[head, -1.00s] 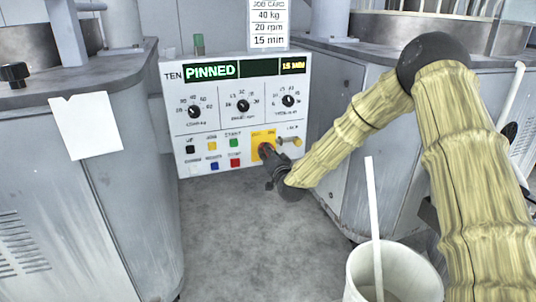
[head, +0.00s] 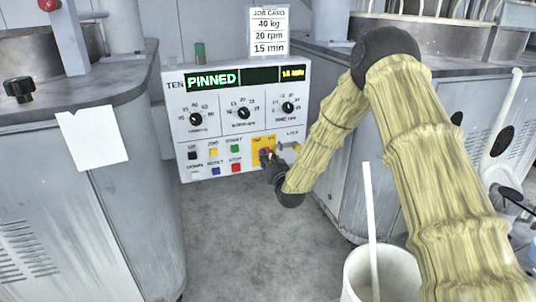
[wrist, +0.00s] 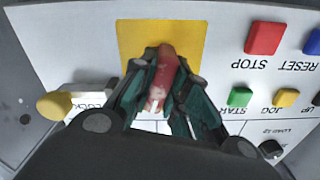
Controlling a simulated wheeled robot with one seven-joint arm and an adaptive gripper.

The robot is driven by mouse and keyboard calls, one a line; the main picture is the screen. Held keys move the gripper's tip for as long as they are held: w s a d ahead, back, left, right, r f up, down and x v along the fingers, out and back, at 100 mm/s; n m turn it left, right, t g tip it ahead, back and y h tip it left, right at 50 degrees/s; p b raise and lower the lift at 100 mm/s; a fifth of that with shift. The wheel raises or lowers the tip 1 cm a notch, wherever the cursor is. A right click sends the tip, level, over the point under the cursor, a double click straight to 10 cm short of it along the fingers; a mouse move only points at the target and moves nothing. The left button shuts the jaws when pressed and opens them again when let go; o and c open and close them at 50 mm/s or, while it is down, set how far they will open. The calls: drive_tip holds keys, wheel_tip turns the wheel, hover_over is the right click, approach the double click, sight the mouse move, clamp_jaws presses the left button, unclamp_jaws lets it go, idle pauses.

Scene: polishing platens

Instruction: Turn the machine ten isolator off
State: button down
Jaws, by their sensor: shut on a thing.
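The machine ten panel (head: 215,101) is white and reads "TEN" and "PINNED" in the head view. Its isolator is a red handle (wrist: 162,75) on a yellow plate (wrist: 185,37), which also shows at the panel's lower right in the head view (head: 258,143). My gripper (wrist: 160,88) is shut on the red handle, with a finger on each side of it. In the head view my gripper (head: 270,160) hides most of the handle. Which position the isolator stands in cannot be told.
A yellow lock knob (wrist: 54,105) sits beside the yellow plate. A red STOP button (wrist: 265,38) and a green START button (wrist: 240,97) are close on the other side. A white bucket (head: 395,275) with a stick stands on the floor near my arm.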

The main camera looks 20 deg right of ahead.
drive_tip(key=n+p, duration=0.3)
drive_tip(key=n, duration=0.3)
drive_tip(key=shift+r, duration=0.1)
drive_tip(key=n+p, duration=0.1)
drive_tip(key=n, duration=0.5)
drive_tip(key=shift+p, duration=0.3)
idle(0.3)
drive_tip(key=c, duration=1.4)
unclamp_jaws()
drive_tip(key=shift+s, duration=0.15)
drive_tip(key=s, duration=1.1)
drive_tip(key=shift+s+d, duration=0.2)
drive_tip(key=shift+s, duration=0.2)
